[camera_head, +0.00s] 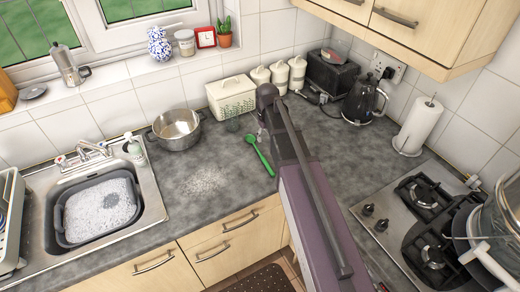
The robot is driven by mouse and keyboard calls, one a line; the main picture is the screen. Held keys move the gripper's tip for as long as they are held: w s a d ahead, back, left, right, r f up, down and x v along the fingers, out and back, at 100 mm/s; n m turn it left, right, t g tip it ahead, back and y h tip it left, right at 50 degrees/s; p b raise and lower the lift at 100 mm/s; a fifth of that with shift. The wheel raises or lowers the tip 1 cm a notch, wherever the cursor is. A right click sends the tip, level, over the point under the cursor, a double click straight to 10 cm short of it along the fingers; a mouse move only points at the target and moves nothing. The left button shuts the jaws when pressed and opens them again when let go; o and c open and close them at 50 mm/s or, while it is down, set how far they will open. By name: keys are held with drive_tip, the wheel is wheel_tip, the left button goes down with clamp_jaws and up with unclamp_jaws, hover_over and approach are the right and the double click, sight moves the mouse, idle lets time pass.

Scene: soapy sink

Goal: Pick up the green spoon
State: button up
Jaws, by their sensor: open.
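A green spoon (262,157) lies on the dark grey countertop (225,200), with its bowl toward the back left and its handle toward the front right. My arm reaches in from the lower right and ends just behind and to the right of the spoon. My gripper (262,132) is small in view below the arm's end and partly hidden by it. It is open, with nothing seen in it, and appears apart from the spoon.
A metal pot (176,131) stands left of the spoon, and a cream bread bin (231,98) behind it. White canisters (279,76) and a black kettle (364,101) stand at the back. A sink with a soapy grey basin (65,225) is at left, a gas hob (385,215) at right.

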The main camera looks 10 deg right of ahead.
drive_tip(key=shift+w, duration=0.2)
idle(0.3)
drive_tip(key=b, duration=0.9)
hover_over(264, 160)
drive_tip(key=f, duration=0.8)
drive_tip(key=shift+d+f, duration=0.2)
drive_tip(key=shift+d, duration=0.15)
drive_tip(key=shift+f, duration=0.1)
drive_tip(key=f+b, duration=0.3)
drive_tip(key=shift+a+f, duration=0.1)
drive_tip(key=shift+a, duration=0.2)
drive_tip(key=shift+f+b, duration=0.95)
drive_tip(key=shift+b, duration=0.05)
clamp_jaws()
